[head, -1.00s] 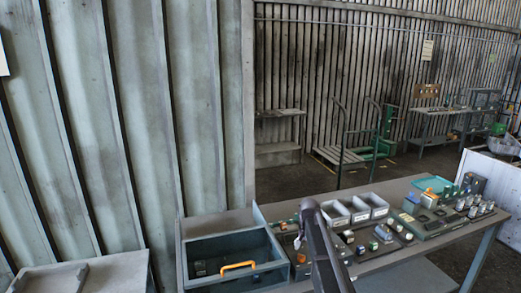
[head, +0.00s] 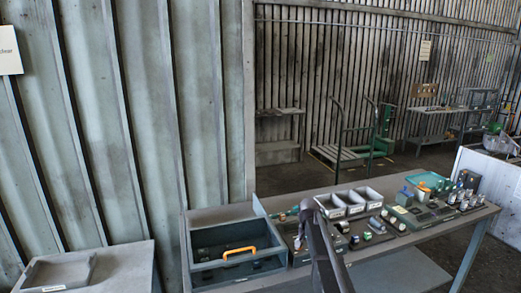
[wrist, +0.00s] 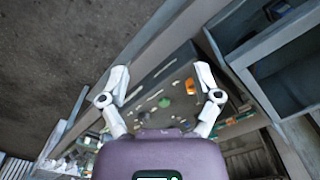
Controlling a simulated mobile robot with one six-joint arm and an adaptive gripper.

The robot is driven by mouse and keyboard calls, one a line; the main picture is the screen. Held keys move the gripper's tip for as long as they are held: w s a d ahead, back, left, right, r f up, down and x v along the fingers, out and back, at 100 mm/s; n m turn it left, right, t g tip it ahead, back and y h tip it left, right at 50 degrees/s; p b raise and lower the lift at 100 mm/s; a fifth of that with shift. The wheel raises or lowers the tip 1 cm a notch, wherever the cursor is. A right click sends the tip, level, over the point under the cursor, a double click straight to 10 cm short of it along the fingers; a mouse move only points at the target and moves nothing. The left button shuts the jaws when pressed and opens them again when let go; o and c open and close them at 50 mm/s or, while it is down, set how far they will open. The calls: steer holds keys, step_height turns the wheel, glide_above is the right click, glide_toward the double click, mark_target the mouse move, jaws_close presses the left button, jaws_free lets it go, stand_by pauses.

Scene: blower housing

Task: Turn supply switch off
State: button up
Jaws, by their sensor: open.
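I cannot make out which part is the supply switch in either view. In the head view, a dark board (head: 345,243) with several small coloured parts lies on the grey bench (head: 420,238). In the wrist view, a board (wrist: 160,92) with a green round part (wrist: 190,86) and orange bits shows beyond my gripper. My gripper (wrist: 163,78) is open, its two white fingers spread apart with nothing between them. It appears to be over the bench and apart from the board. In the head view my dark arm covers part of the bench, and the fingertips are hidden.
A grey open box with an orange handle (head: 239,251) stands at the bench's left end. Three light bins (head: 349,201) sit behind the board. A green-grey unit (head: 420,216) and several metallic cylinders (head: 467,200) stand to the right. A trolley (head: 345,150) stands behind on open floor.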

steer(key=s+f+n+b, duration=0.1)
steer(key=s+f+b, duration=0.2)
steer(key=s, duration=0.7)
steer(key=s+f+n+b, duration=0.2)
steer(key=s+f+b, duration=0.1)
steer(key=s, duration=0.6)
steer(key=s+f+n+b, duration=0.2)
steer(key=s+f+b, duration=0.2)
steer(key=s, duration=0.6)
steer(key=shift+s+a, duration=0.15)
steer(key=shift+s, duration=0.2)
steer(key=shift+c, duration=0.2)
